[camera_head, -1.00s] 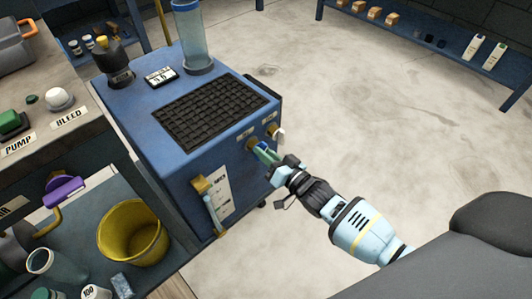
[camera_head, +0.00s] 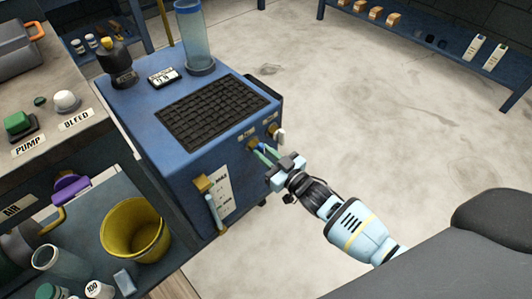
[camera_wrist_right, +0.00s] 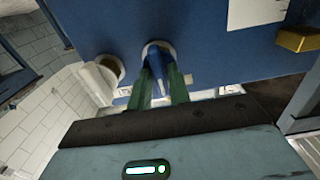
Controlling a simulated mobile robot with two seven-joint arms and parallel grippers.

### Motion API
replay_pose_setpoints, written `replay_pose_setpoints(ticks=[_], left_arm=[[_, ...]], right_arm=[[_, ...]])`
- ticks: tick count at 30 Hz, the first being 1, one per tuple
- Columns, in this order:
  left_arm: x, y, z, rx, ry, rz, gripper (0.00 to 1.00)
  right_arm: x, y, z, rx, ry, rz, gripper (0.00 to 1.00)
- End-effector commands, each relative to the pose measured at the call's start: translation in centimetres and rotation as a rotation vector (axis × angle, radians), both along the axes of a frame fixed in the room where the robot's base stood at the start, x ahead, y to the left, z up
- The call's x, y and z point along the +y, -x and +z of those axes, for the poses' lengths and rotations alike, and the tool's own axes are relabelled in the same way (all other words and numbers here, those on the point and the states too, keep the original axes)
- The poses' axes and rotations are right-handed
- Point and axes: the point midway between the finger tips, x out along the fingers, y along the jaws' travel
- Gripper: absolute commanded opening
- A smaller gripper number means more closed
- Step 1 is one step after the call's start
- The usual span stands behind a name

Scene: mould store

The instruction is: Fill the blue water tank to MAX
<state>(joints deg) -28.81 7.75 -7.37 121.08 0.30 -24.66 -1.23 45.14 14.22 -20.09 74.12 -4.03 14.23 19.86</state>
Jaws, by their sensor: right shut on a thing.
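The blue water tank (camera_head: 178,162) is a boxy blue cabinet with a black grid on top. Its front has a pale level scale (camera_head: 223,184) with a MAX mark and a slanted tube (camera_head: 215,214) beside it; I cannot read the water level. Two brass-ringed valves sit at the front's right, one with a blue handle (camera_wrist_right: 154,62), one with a white handle (camera_wrist_right: 98,80). My right gripper (camera_head: 264,154) is shut on the blue handle; its green fingers (camera_wrist_right: 160,88) lie on either side of it in the wrist view. My left gripper is not in view.
A clear cylinder (camera_head: 194,38) and a black-and-yellow device (camera_head: 119,62) stand on the tank's top. At left is a bench with PUMP and BLEED buttons; a yellow bucket (camera_head: 135,231) stands lower. A shelf (camera_head: 455,50) is at back right. The floor right of the tank is clear.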

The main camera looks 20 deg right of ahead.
Motion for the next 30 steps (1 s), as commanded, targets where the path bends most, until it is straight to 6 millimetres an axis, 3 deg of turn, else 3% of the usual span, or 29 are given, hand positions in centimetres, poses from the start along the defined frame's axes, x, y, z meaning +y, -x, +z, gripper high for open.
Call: replay_pose_setpoints(ticks=[14, 15, 18, 30], left_arm=[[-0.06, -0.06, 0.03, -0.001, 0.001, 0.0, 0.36], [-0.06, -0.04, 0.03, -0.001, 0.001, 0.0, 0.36], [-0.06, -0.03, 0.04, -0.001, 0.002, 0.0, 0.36], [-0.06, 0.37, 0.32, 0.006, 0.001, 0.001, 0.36]], right_arm=[[-0.02, 0.05, -0.08, -0.006, 0.019, 0.0, 0.0], [-0.02, 0.06, -0.08, -0.006, 0.019, 0.0, 0.2], [-0.02, 0.05, -0.08, -0.006, 0.019, 0.0, 0.33], [-0.3, 0.87, -0.03, -0.005, 0.019, 0.0, 0.34]])
